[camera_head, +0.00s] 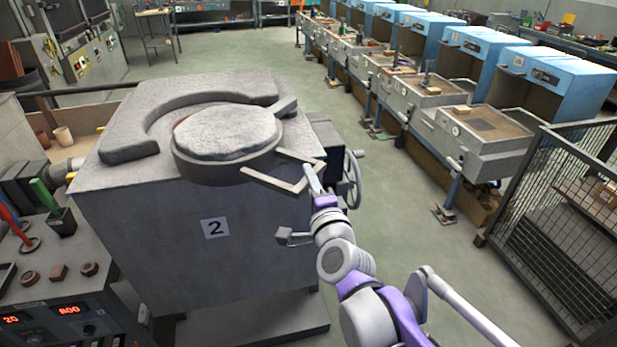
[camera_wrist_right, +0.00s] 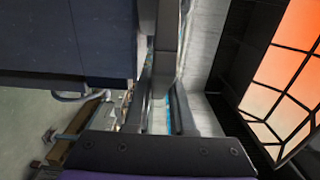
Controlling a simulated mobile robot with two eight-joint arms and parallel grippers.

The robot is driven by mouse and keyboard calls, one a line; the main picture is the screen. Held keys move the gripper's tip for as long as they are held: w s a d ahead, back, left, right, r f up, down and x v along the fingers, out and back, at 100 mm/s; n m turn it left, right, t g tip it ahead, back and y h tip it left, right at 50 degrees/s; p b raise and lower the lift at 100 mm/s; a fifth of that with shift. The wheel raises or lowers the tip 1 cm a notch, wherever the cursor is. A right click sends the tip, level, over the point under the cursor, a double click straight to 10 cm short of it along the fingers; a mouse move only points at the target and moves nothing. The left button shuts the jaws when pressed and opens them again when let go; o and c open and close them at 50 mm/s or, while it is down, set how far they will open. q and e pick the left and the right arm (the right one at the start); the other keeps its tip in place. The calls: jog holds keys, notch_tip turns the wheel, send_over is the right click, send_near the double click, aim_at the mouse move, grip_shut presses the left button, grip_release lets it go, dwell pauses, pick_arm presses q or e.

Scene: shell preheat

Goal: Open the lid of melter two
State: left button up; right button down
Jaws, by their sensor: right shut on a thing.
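Melter two is a big grey box (camera_head: 190,240) with a plate reading 2 (camera_head: 215,228) on its front. Its round, pale lid (camera_head: 228,135) lies on the top, inside a raised curved collar (camera_head: 130,145). The lid looks flat and down; a thin reddish edge shows at its back left. An angular handle (camera_head: 272,186) reaches right from the lid. My right gripper (camera_head: 312,180) is at the handle's right end, shut on it. In the right wrist view, the gripper's fingers (camera_wrist_right: 162,110) stand around a grey bar, partly dark. My left gripper is not in view.
A handwheel (camera_head: 353,178) stands right of the melter, close to my right arm. A control panel (camera_head: 60,315) with red digits is at front left. A mesh cage (camera_head: 560,220) stands at right, and blue-hooded benches (camera_head: 480,130) behind. The floor between is clear.

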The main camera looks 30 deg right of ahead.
dwell(0.3)
jog(key=c, duration=0.8)
grip_release()
jog(key=shift+o, duration=0.2)
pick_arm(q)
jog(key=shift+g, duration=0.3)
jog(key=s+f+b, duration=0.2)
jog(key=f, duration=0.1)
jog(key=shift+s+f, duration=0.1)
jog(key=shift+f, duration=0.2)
pick_arm(e)
jog(key=v, duration=1.1)
jog(key=shift+w, duration=0.15)
